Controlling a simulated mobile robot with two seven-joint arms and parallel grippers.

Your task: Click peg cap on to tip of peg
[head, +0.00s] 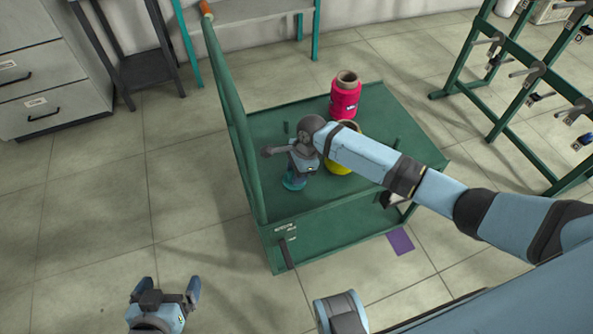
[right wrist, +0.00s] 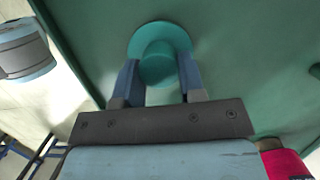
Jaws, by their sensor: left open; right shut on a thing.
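The peg cap (right wrist: 160,62) is a teal disc with a round knob. In the right wrist view my right gripper (right wrist: 160,80) has its fingers on either side of the knob, shut on it. In the head view the cap (head: 292,184) shows below that gripper (head: 296,174), over the front left of the green cart; I cannot tell whether it touches the cart top. Short green pegs stand on the cart, one at the back left (head: 286,127) and one at the right (head: 398,143). My left gripper (head: 169,288) is open and empty over the floor.
The green cart (head: 340,212) carries a red bobbin (head: 345,98) and a yellow bobbin (head: 340,166) partly hidden by my right arm. A green rack (head: 503,85) with grey holders stands at the right. Drawers (head: 40,80) stand at the far left.

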